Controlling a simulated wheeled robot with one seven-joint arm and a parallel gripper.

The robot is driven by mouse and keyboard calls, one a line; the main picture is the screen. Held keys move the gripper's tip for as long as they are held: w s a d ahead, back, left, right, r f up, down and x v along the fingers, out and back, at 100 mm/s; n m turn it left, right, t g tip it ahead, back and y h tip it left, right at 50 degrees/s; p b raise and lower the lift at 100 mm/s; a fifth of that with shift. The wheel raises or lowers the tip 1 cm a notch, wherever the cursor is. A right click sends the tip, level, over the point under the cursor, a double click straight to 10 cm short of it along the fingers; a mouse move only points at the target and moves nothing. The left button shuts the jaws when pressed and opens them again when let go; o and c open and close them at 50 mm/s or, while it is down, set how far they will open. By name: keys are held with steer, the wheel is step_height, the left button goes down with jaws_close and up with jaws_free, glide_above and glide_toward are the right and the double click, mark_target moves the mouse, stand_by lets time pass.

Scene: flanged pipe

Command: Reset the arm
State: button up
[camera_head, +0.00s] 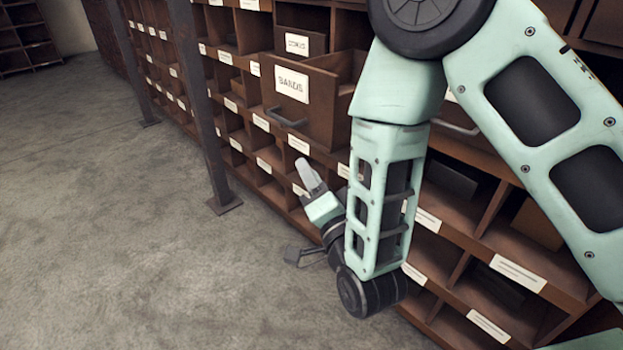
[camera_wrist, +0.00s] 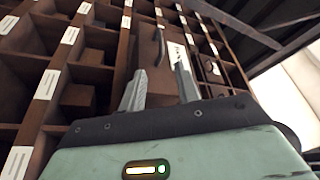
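My gripper (camera_head: 308,174) hangs low in front of the shelf unit in the head view, below the pulled-out drawer and apart from it as far as I can see. In the wrist view its two fingers (camera_wrist: 160,88) stand apart with nothing held between them. My arm bends down in front of the shelves and hides part of them. The wooden drawer (camera_head: 300,103) sticks out of the shelf, with a white label that seems to read "BANDS" and a dark handle. It seems to show beyond the fingers in the wrist view.
The shelf unit (camera_head: 262,140) has rows of open compartments with white labels; some hold boxes. Another labelled drawer (camera_head: 300,44) sits above the pulled-out one. A dark metal post (camera_head: 205,110) stands at the shelf front. The concrete floor (camera_head: 120,220) at left is clear.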

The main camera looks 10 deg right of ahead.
steer(key=s+a+f+n+g, duration=0.25)
steer(key=s+n+g, duration=0.55)
steer(key=g, duration=0.4)
steer(key=s+d+r+n+g+h, duration=0.2)
steer(key=s+d+n+g+h, duration=0.15)
steer(key=s+d, duration=0.35)
steer(key=s+d+r+n+g+h, duration=0.25)
steer(key=s+d+n+g, duration=0.2)
steer(key=s, duration=0.35)
step_height(320, 180, up, 19)
steer(key=p, duration=1.9)
steer(key=shift+a+r+y+p, duration=0.15)
steer(key=shift+a+y+p, duration=0.15)
steer(key=shift+p, duration=0.1)
steer(key=shift+s, duration=0.1)
